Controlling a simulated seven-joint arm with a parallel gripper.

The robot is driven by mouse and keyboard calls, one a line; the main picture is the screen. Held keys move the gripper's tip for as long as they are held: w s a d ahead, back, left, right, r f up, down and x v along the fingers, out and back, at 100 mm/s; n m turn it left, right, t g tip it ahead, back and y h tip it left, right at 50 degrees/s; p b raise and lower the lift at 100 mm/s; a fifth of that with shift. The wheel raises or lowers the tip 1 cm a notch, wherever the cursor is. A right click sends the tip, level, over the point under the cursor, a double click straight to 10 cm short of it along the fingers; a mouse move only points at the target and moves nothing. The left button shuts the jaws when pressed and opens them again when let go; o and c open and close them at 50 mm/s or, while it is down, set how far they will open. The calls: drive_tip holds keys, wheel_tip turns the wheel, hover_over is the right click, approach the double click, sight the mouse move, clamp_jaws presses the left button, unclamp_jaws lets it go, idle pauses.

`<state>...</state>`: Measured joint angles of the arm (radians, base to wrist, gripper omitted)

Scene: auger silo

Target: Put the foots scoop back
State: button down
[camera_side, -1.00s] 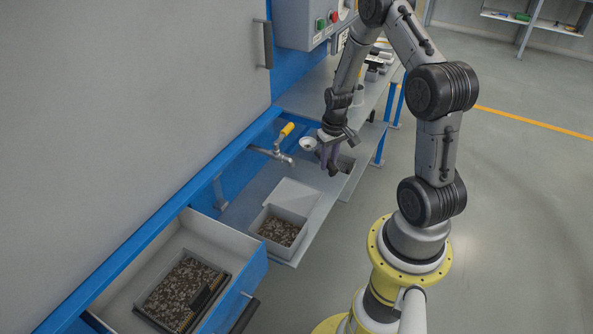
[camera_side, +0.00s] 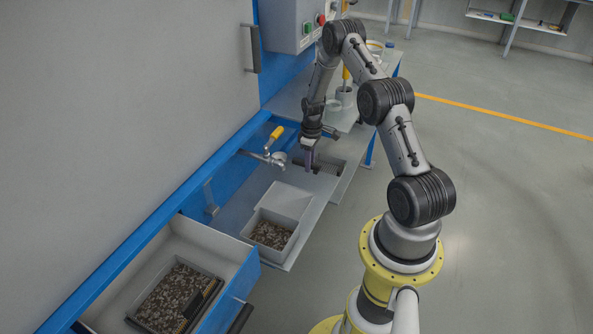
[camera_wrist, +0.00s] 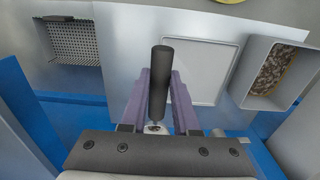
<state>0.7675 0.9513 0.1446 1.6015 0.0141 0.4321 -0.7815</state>
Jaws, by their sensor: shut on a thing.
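My gripper (camera_side: 310,165) hangs above the grey shelf (camera_side: 240,195), just right of the tap. In the wrist view its purple fingers (camera_wrist: 160,95) are shut on the black handle (camera_wrist: 160,75) of the foots scoop. The scoop's pale round cup (camera_side: 280,157) shows in the side view, left of the fingers and close to the tap spout. In the wrist view only a small metal part of the scoop shows at the handle's lower end; the rest is hidden by my gripper.
The tap (camera_side: 268,155) has a yellow lever. A perforated recess (camera_wrist: 70,42) lies in the shelf near my gripper. A flat pale plate (camera_wrist: 195,70) and a box of dark grains (camera_wrist: 258,75) are beside it. An open drawer (camera_side: 225,245) stands in front.

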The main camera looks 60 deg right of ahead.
sight(282, 156)
drive_tip(key=w+d+f, duration=0.4)
drive_tip(key=f, duration=0.1)
drive_tip(key=w+d+f, duration=0.2)
drive_tip(key=w+f, duration=0.1)
drive_tip(key=shift+d, duration=0.3)
drive_tip(key=shift+d+f, duration=0.1)
drive_tip(key=shift+f, duration=1.4)
drive_tip(key=shift+f, duration=0.15)
drive_tip(key=c, duration=0.7)
unclamp_jaws()
drive_tip(key=shift+o, duration=0.2)
wheel_tip(282, 156, up, 12)
